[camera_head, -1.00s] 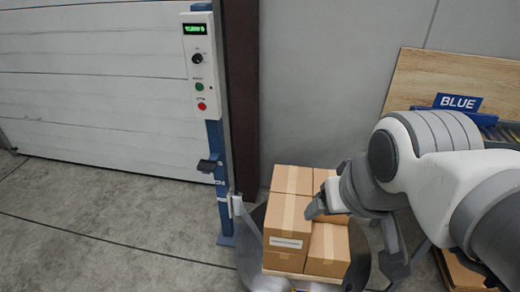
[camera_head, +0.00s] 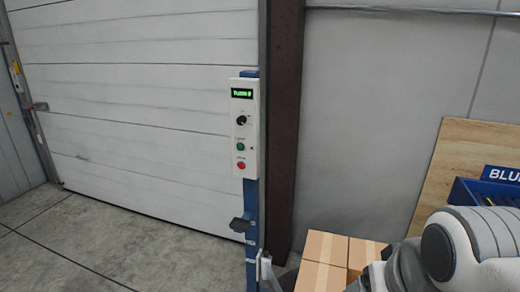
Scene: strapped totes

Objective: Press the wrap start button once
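A white control panel (camera_head: 244,128) stands on a blue post (camera_head: 251,215) near the middle of the head view. It has a lit green display (camera_head: 242,94) at the top and a black knob (camera_head: 241,120) below it. Under the knob are a green button (camera_head: 240,146) and a red button (camera_head: 241,165). The small labels are too blurred to read, so I cannot confirm which button is wrap start. Part of my arm (camera_head: 465,245) shows at the lower right, apart from the panel. My gripper is below the frame edge.
Cardboard boxes (camera_head: 325,250) sit right of the post's base, partly cut off by the frame. A dark pedal-like bracket (camera_head: 241,224) juts from the post. A blue sign (camera_head: 500,174) and wooden board (camera_head: 465,165) stand at right. The floor left of the post is clear.

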